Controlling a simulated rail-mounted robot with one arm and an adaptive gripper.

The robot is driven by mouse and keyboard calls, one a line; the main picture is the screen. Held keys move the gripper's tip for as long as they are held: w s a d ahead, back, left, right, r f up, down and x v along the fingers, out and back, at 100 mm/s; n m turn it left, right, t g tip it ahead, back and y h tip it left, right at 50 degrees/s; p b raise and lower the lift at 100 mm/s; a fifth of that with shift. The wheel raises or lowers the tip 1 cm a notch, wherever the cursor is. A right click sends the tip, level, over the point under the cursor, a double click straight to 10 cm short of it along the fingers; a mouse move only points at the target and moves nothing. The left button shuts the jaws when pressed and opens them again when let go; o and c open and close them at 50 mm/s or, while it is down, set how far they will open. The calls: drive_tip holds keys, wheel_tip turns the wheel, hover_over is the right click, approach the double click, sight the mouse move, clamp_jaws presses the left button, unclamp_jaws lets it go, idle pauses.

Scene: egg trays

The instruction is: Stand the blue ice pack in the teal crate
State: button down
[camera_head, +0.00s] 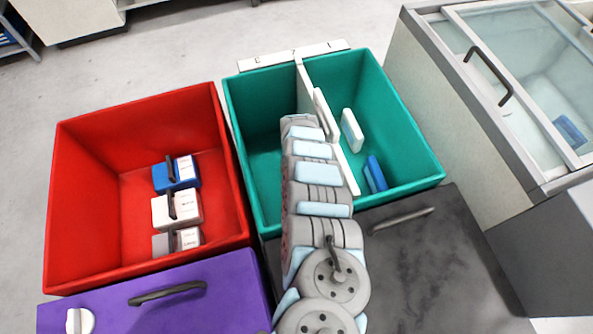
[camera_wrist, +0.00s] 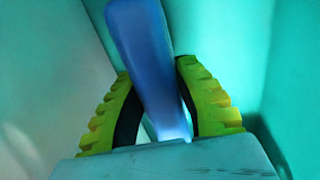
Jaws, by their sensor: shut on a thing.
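In the wrist view my gripper (camera_wrist: 160,105), with its yellow-green and black fingers, is shut on a blue ice pack (camera_wrist: 145,55). The pack stands out lengthwise from between the fingers, slightly tilted. Teal walls are around it. In the head view my arm reaches over the teal crate (camera_head: 415,165) and hides my gripper and the held pack. The crate has a white divider (camera_head: 304,90). A blue pack (camera_head: 376,173) and a white pack (camera_head: 351,130) show upright in the right compartment. I cannot tell whether the held pack touches the crate floor.
A red crate (camera_head: 85,205) at left holds blue, white and grey boxes. A purple lid (camera_head: 150,310) and a dark grey lid (camera_head: 430,270) with handles lie in front. A glass-topped freezer (camera_head: 425,70) stands at right with a blue thing (camera_head: 570,131) inside.

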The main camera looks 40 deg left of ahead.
drive_tip(key=shift+f, duration=0.4)
drive_tip(key=c, duration=0.8)
unclamp_jaws()
drive_tip(key=shift+r, duration=0.15)
drive_tip(key=shift+r, duration=5.85)
drive_tip(key=shift+s+r, duration=0.1)
